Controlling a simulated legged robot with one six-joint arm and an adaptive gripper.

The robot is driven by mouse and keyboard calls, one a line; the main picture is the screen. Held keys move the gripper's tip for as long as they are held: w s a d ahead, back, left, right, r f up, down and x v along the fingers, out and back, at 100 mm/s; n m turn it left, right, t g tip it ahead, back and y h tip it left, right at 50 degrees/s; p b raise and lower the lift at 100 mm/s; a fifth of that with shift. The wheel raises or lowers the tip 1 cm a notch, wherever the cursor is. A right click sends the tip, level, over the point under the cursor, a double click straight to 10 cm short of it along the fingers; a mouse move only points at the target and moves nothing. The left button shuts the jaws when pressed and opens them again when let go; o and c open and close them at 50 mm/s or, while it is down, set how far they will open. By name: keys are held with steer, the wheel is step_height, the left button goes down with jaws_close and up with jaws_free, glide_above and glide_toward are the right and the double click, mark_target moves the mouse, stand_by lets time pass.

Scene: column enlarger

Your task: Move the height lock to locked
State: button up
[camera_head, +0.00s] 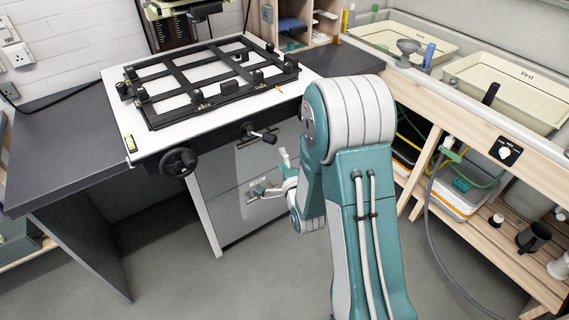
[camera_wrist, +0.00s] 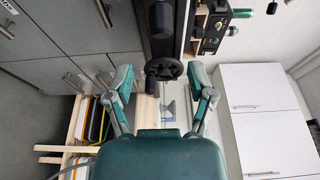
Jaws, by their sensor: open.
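In the head view a black lever with a rounded knob (camera_head: 264,136) sticks out from the front edge of the enlarger's baseboard. A black handwheel (camera_head: 179,162) is to its left. I cannot tell for sure which one is the height lock. My gripper (camera_head: 272,174) is below the lever, in front of the grey drawers, partly hidden by my arm. In the wrist view my gripper (camera_wrist: 162,82) is open and empty, its fingers apart. A round black spoked part (camera_wrist: 164,69) and a dark knob (camera_wrist: 152,88) appear between the fingers, with no clear contact.
The white baseboard (camera_head: 130,88) carries a black easel frame (camera_head: 190,95). Grey drawers (camera_head: 235,211) stand below. A wooden sink bench with cream trays (camera_head: 515,86) is at the right. The floor (camera_head: 190,265) at front left is clear.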

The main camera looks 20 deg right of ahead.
mark_target(275, 142)
steer(key=shift+w+a, duration=0.1)
steer(key=shift+w, duration=3.7)
steer(key=shift+w+r, duration=0.1)
steer(key=shift+w, duration=0.2)
